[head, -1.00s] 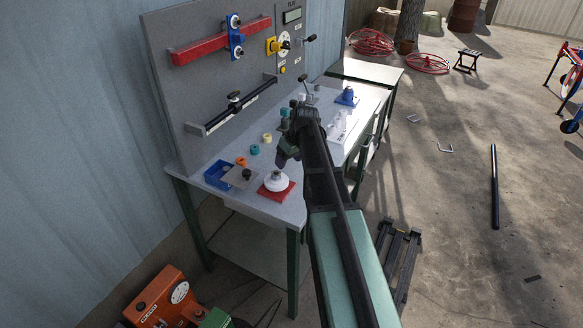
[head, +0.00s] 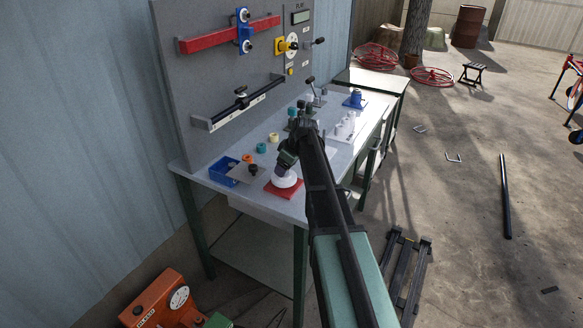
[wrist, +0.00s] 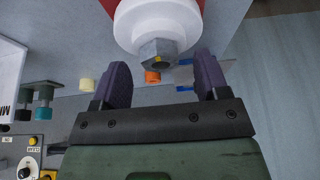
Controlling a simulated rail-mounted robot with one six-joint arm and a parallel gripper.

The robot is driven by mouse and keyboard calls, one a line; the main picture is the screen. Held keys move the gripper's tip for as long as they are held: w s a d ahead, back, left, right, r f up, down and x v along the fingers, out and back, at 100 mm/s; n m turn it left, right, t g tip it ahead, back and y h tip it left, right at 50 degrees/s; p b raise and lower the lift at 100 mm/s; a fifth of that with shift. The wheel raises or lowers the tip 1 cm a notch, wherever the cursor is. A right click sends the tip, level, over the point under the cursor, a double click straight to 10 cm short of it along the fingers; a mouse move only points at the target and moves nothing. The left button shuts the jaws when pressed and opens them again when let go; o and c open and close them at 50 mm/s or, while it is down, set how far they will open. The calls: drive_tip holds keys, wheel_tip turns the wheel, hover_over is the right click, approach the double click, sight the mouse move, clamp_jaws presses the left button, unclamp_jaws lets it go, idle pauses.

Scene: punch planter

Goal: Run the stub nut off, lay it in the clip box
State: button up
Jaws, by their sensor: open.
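The stub nut (wrist: 158,50) is a grey hex piece with a brassy centre, on the white round boss (wrist: 150,18). In the head view the boss (head: 284,181) stands on a red base (head: 283,190) at the bench's near end; my gripper hides the nut there. My gripper (wrist: 162,60) is open, its two purple fingers on either side of the nut with visible gaps. It also shows in the head view (head: 287,163), just above the boss. The blue open box (head: 222,173), apparently the clip box, sits left of the red base. I cannot see its floor clearly.
A grey plate with a dark knob (head: 252,169) lies between box and red base. Orange, teal and cream rings (head: 273,137) stand behind. The upright panel (head: 205,85) with its bars rises behind the bench (head: 205,179). A white block (head: 345,127) stands further right.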

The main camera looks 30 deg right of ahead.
drive_tip(key=shift+w+a+f, duration=0.15)
drive_tip(key=shift+f, duration=0.45)
drive_tip(key=shift+r, duration=0.15)
